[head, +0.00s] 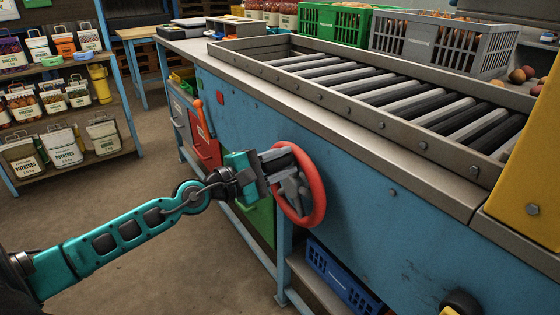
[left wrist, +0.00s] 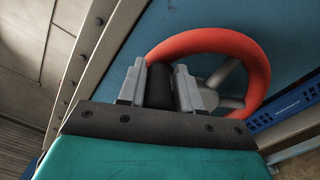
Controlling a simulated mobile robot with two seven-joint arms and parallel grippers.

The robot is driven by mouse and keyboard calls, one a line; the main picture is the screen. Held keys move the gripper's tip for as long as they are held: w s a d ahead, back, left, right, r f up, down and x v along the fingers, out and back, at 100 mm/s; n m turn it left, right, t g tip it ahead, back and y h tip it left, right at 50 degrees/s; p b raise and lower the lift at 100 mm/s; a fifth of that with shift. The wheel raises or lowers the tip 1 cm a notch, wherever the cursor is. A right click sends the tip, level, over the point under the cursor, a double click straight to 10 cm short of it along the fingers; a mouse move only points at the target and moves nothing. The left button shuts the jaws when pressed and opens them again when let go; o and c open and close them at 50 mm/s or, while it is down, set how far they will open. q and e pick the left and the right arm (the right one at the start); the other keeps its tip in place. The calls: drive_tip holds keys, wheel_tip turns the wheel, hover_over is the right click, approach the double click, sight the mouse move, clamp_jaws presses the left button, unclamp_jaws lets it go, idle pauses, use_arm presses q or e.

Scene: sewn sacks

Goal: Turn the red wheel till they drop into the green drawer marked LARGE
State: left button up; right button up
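The red wheel (head: 319,198) stands upright on the blue front of the bench, with grey spokes inside its rim. It also shows in the left wrist view (left wrist: 262,75). My left gripper (head: 285,163) is at the wheel's left side. In the left wrist view its two grey fingers (left wrist: 159,88) stand close against both sides of a short black grip (left wrist: 159,84) by the rim, and appear shut on it. A green panel (head: 262,218) shows low behind my left gripper, partly hidden; no LARGE mark is readable on it. My right gripper is not in view.
A roller bed (head: 400,100) with bare rollers tops the bench. A red drawer front (head: 206,143) and an orange lever (head: 197,108) are left of the wheel. A blue crate (head: 340,275) sits low beneath the bench. Shelves of produce bags stand at left; floor between is clear.

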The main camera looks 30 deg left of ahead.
use_arm(q)
drive_tip(key=o, duration=0.3)
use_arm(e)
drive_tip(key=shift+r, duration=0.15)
use_arm(q)
drive_tip(key=shift+o, duration=0.2)
drive_tip(key=shift+a, duration=0.1)
drive_tip(key=shift+s+a+f+b, duration=0.15)
drive_tip(key=shift+s+a+b, duration=0.15)
drive_tip(key=shift+s+b, duration=0.25)
drive_tip(key=b+v, duration=0.2)
drive_tip(key=v, duration=0.9)
drive_tip(key=shift+s, duration=0.35)
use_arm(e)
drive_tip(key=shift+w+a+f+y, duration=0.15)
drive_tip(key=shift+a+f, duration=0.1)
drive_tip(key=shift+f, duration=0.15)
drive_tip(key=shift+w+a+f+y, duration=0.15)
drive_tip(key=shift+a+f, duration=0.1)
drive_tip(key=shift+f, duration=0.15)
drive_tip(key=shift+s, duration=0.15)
